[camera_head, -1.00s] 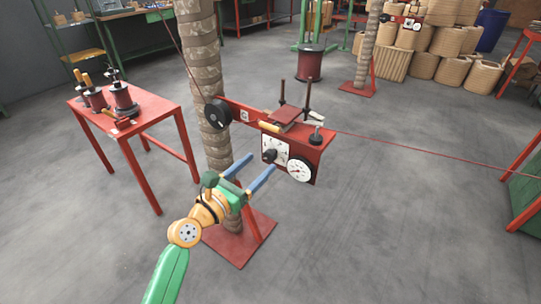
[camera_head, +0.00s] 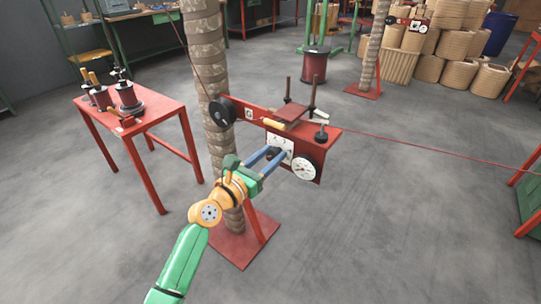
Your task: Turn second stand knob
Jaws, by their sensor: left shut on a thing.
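The near red stand (camera_head: 328,140) is fixed to a brown wrapped column. Its front plate carries a white square dial (camera_head: 289,143) with a dark knob (camera_head: 272,153), and a round white gauge (camera_head: 305,167) to the right. My left gripper (camera_head: 279,154) reaches in from the lower left with its two blue fingers at the dark knob, one on each side, shut on it. The fingers hide part of the knob and dial. A similar smaller stand (camera_head: 406,24) is on the far column. My right gripper is not in view.
A red table (camera_head: 150,112) with spools and tools stands at the left. A dark pulley (camera_head: 222,112) and a taut red wire (camera_head: 430,149) run at the stand. The column's red base plate (camera_head: 240,245) lies on the floor. Grey floor at the right is mostly clear.

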